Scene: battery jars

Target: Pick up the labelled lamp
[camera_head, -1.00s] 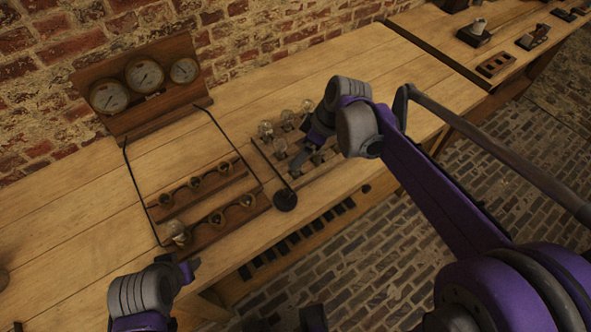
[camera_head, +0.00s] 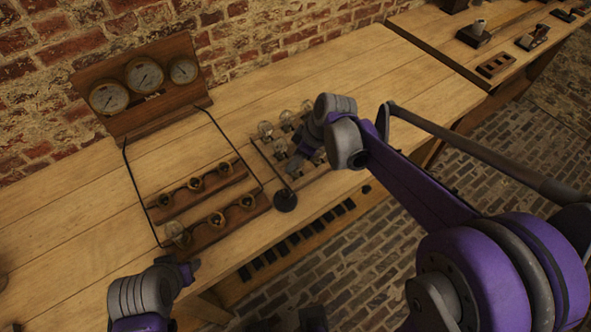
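Several clear glass lamps (camera_head: 265,129) stand in a wooden rack on the bench, left of my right arm. Another lamp stands in the back row of the rack (camera_head: 286,118). I cannot make out a label on any lamp. My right gripper (camera_head: 294,166) points down over the front part of the rack, close to the lamps there. Its wrist hides part of the rack, and its fingers are too small and dark to tell open from shut. My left gripper (camera_head: 192,270) is at the bench's front edge, apart from the lamps, its fingers mostly unclear.
A gauge board (camera_head: 142,82) with three dials stands at the back left. Wooden strips with several sockets (camera_head: 216,219) lie within a black wire frame; a glass lamp (camera_head: 175,230) sits at the left end. A round black disc (camera_head: 285,201) stands by the rack.

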